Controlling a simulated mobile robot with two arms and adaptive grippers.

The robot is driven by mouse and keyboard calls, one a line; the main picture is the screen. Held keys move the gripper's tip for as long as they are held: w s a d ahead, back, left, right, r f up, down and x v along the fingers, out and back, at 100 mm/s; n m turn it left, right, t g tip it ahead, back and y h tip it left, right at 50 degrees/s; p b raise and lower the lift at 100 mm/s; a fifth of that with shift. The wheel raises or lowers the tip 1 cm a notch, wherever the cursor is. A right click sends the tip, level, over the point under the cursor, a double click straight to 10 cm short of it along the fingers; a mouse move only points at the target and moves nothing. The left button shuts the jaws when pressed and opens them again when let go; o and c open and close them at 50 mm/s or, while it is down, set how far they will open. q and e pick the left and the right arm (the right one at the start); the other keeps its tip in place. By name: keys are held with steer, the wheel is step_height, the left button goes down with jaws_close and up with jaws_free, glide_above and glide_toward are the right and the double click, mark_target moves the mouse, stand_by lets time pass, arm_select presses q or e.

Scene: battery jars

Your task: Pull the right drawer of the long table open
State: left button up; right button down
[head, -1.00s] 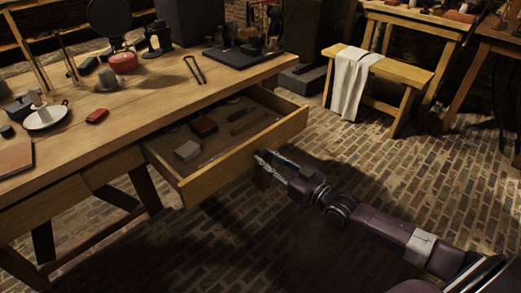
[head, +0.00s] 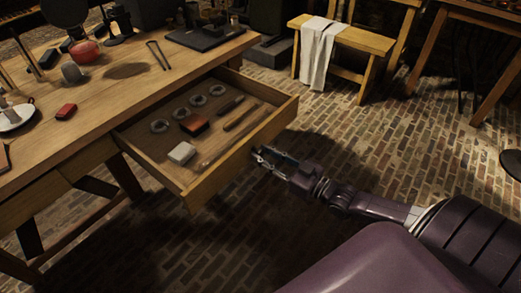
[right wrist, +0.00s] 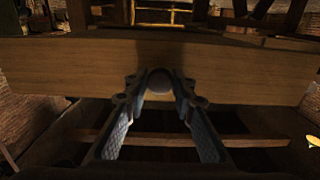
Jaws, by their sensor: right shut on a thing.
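The right drawer (head: 240,153) of the long table (head: 100,105) stands well open, and its inside shows in the head view. It holds a white block (head: 181,153), a reddish-brown block (head: 195,125), several grey rings and some long thin tools. My right gripper (head: 262,155) is at the middle of the drawer's front. In the right wrist view, its two fingers (right wrist: 160,88) are closed on a round knob (right wrist: 159,80) on the drawer front (right wrist: 230,72). My left gripper is not in view.
On the tabletop are a red pot (head: 84,52), a small red box (head: 66,111), a white dish (head: 14,117) and a dark tray (head: 205,37). A bench (head: 350,37) with a white cloth (head: 320,55) stands behind. The brick floor (head: 400,140) between is clear.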

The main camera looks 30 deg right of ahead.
steer(key=shift+s, duration=0.15)
steer(key=c, duration=1.6)
jaws_free()
steer(key=v, duration=1.2)
